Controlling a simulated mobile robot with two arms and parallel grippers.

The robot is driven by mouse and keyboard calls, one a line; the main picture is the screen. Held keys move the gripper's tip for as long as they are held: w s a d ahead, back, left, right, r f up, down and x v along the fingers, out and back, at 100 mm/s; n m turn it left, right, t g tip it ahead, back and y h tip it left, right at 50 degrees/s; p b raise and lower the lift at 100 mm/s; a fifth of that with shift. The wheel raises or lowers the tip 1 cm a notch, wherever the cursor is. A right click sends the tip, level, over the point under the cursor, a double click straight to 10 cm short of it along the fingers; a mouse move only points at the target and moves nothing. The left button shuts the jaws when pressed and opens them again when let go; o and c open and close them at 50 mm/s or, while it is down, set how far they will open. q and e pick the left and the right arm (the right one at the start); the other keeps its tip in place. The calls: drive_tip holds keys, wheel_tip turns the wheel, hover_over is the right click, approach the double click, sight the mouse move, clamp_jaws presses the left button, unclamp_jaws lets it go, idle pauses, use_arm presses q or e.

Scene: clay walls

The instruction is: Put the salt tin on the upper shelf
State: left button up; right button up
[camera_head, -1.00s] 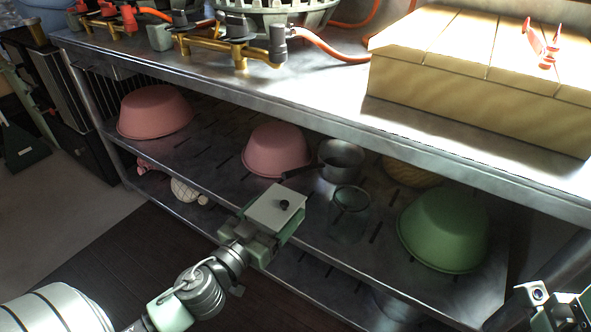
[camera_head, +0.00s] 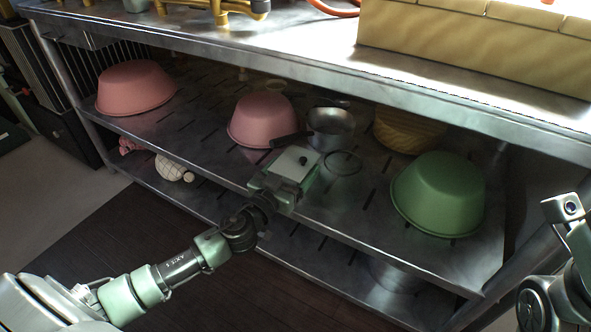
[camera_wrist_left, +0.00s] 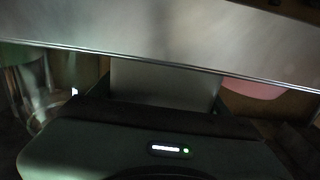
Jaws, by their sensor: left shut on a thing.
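In the left wrist view the tin is a pale panel (camera_wrist_left: 165,84) beyond my dark gripper body, with a bright metal edge across the view. At the lower right part of my right arm shows, but its jaws do not.
A clear glass (camera_head: 343,164) stands just right of the tin. A metal pan (camera_head: 331,125), pink bowls (camera_head: 262,118) (camera_head: 135,86), a yellow basket (camera_head: 408,131) and a green bowl (camera_head: 437,195) share that shelf. The worktop (camera_head: 300,55) overhangs from above.

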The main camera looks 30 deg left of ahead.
use_arm(q)
drive_tip(key=shift+r, duration=0.15)
drive_tip(key=o, duration=1.6)
drive_tip(key=s, duration=0.8)
drive_tip(key=s+a, duration=0.1)
drive_tip(key=s, duration=0.3)
drive_tip(key=shift+p, duration=0.35)
